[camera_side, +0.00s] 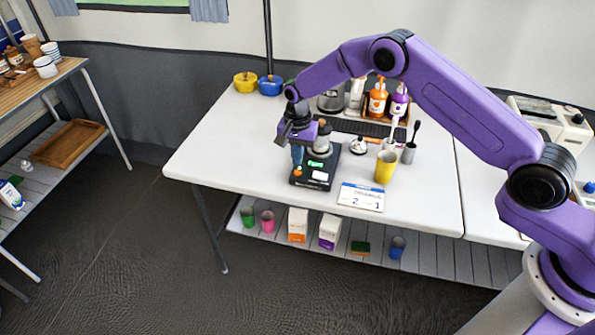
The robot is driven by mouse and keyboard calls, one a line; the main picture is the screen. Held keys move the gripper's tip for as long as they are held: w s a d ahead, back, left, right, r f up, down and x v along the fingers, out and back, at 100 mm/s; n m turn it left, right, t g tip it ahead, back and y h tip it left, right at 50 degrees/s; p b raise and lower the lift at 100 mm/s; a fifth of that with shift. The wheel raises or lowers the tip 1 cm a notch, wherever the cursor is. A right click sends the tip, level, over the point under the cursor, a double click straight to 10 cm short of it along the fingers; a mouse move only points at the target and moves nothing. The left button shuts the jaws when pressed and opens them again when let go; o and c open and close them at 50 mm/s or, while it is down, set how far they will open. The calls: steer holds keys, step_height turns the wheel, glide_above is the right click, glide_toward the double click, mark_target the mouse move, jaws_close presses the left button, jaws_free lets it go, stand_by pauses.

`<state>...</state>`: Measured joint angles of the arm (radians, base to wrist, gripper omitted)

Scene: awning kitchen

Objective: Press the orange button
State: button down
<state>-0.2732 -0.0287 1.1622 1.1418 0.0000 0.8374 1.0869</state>
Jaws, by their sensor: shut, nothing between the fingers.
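The orange button (298,172) is a small orange spot at the left front of a black device (325,184) on the white table. The device also has a green lit display and a white label. My gripper (297,158) is shut and points down over the left part of the device, just above the orange button in the picture. I cannot tell whether the fingertips touch the button.
A yellow cup (386,167), a grey cup with a brush (409,152) and a white card (361,197) are to the right. Bottles (377,100) stand behind. The table's left part is clear.

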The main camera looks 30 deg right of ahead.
mark_target(298, 171)
step_height(298, 171, up, 8)
steer(key=shift+r, duration=0.15)
stand_by(4.2)
steer(key=s+a+r+n, duration=0.1)
steer(key=s+r+n, duration=0.45)
steer(key=s, duration=0.35)
steer(key=s+r+n, duration=0.5)
steer(key=s+r, duration=0.1)
steer(key=s, duration=0.4)
steer(key=s+d+r+n, duration=0.1)
steer(key=s+d+n, duration=0.4)
steer(key=s, duration=0.7)
steer(key=s+d+r+n, duration=0.1)
steer(key=s+d+n, duration=0.5)
steer(key=s+d, duration=0.3)
steer(key=s, duration=0.4)
